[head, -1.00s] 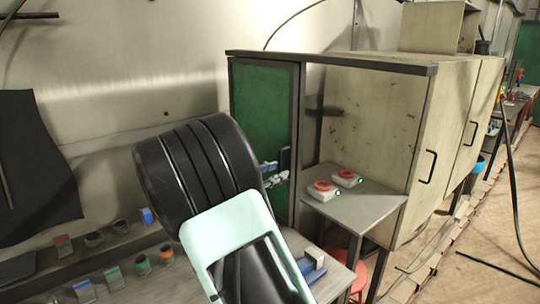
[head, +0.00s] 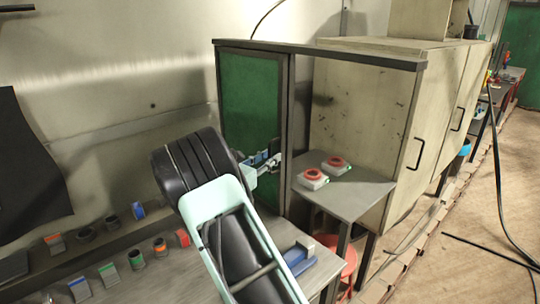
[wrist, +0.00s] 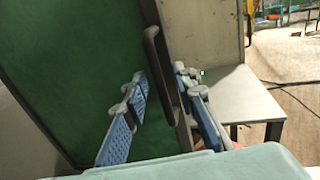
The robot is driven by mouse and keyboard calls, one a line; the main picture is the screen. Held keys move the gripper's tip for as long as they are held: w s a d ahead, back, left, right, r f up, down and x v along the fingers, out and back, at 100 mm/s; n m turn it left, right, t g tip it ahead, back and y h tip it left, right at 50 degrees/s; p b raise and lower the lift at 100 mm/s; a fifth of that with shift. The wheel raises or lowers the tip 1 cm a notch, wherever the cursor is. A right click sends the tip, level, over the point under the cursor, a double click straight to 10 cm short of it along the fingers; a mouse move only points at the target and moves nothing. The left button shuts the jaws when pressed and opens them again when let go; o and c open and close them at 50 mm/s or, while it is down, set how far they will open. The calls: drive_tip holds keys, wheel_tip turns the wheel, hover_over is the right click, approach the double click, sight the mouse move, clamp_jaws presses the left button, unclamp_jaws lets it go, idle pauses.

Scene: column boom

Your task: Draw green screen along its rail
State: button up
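The green screen (head: 243,105) is a framed green panel hanging under the dark rail (head: 325,52) at the left side of the booth. In the wrist view the green screen (wrist: 75,60) fills the left, with a dark upright handle (wrist: 153,45) near its right edge. My gripper (wrist: 160,78) is open, one blue-padded finger on each side of the handle's line. I cannot tell whether either finger touches it. In the head view my gripper (head: 265,160) is at the screen's lower right, partly hidden by my own arm.
A grey side table (head: 345,195) with two white-and-red devices (head: 312,178) stands right of the screen. A pale cabinet (head: 435,130) is behind it. A low bench (head: 180,275) with small blocks and rings lies left. A red stool (head: 340,262) is below.

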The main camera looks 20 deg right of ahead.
drive_tip(key=shift+w+d, duration=0.2)
drive_tip(key=shift+d, duration=0.1)
drive_tip(key=shift+c, duration=0.5)
clamp_jaws()
